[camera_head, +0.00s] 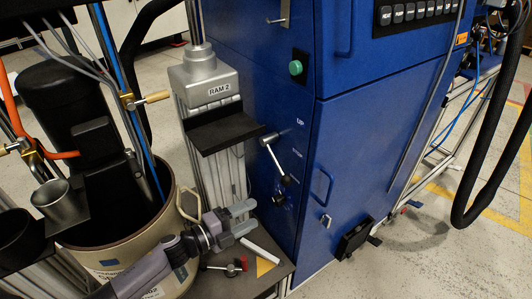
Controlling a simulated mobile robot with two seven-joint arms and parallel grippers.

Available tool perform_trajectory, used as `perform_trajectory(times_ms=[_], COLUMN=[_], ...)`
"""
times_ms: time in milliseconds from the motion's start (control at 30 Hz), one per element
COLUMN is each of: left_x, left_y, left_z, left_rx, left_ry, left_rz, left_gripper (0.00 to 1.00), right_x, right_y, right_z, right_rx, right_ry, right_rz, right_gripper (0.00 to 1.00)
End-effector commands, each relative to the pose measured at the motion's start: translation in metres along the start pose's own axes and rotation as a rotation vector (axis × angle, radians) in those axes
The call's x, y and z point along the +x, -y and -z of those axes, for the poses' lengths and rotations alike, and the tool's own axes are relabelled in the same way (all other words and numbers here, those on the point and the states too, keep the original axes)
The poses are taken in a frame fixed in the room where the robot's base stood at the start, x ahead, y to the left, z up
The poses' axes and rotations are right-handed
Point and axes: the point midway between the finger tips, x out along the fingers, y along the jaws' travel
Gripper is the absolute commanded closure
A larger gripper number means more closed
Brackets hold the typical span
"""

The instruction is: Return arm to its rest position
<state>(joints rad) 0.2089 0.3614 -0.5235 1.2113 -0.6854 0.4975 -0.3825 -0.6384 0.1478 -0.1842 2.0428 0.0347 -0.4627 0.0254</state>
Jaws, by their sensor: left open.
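My left arm (150,268) comes in from the bottom left, and its left gripper (250,216) is open. Its two grey fingers point right, with nothing seen between them. In the picture the gripper lies in front of the foot of the grey RAM 2 column (212,88) and left of the blue cabinet (345,120). A lever with a dark knob (275,155) sticks out from the cabinet, above and right of the gripper, apart from it. My right gripper is not in view.
A large beige drum (110,236) stands left, partly behind my arm, with black machinery and hoses above it. A black shelf (228,127) juts from the column. A small red-handled valve (232,268) is below the gripper. Floor at right is open, with a hanging black hose (490,180).

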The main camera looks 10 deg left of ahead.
Motion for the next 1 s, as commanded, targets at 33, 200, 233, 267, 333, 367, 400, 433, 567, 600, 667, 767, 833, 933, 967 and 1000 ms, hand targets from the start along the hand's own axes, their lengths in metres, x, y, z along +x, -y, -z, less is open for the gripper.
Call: perform_trajectory(times_ms=[33, 200, 233, 267, 333, 367, 400, 433, 567, 600, 667, 767, 833, 933, 967, 1000], left_x=[-0.001, -0.003, -0.004, -0.006, -0.012, -0.015, -0.021, -0.026, -0.055, -0.067, -0.084, -0.113, -0.132, -0.157, -0.165, -0.174], left_y=[-0.001, -0.002, -0.003, -0.004, -0.007, -0.008, -0.010, -0.012, -0.024, -0.029, -0.036, -0.048, -0.054, -0.062, -0.064, -0.066], left_z=[-0.001, 0.003, 0.005, 0.007, 0.013, 0.015, 0.018, 0.021, 0.032, 0.036, 0.042, 0.054, 0.064, 0.079, 0.083, 0.090], left_rx=[-0.001, -0.049, -0.073, -0.102, -0.197, -0.245, -0.318, -0.377, -0.669, -0.767, -0.907, -1.123, -1.255, -1.425, -1.473, -1.536], left_ry=[0.002, 0.025, 0.038, 0.054, 0.103, 0.130, 0.169, 0.201, 0.356, 0.407, 0.480, 0.592, 0.660, 0.748, 0.773, 0.805], left_rz=[-0.002, 0.009, 0.013, 0.020, 0.035, 0.044, 0.053, 0.060, 0.085, 0.090, 0.094, 0.091, 0.086, 0.075, 0.071, 0.064], left_gripper=[0.39, 0.39, 0.39, 0.39, 0.39, 0.39, 0.39, 0.39, 0.39, 0.39, 0.39, 0.39, 0.39, 0.39, 0.39, 0.39], right_x=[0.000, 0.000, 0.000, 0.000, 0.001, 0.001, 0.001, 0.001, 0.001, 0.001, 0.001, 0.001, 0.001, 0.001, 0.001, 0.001], right_y=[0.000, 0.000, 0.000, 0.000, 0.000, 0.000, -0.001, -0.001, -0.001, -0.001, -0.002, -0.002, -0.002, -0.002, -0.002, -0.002], right_z=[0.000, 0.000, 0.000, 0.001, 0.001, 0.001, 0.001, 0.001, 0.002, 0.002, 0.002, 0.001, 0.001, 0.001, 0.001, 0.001], right_rx=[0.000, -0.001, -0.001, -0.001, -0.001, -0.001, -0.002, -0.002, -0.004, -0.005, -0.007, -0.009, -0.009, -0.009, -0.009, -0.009], right_ry=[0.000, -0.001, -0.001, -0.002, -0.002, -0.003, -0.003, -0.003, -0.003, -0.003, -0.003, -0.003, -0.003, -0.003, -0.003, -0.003], right_rz=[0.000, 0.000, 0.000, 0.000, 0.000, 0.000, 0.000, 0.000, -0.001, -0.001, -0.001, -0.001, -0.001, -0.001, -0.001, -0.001], right_gripper=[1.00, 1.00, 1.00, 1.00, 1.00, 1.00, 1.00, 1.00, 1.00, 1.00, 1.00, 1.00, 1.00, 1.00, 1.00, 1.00])
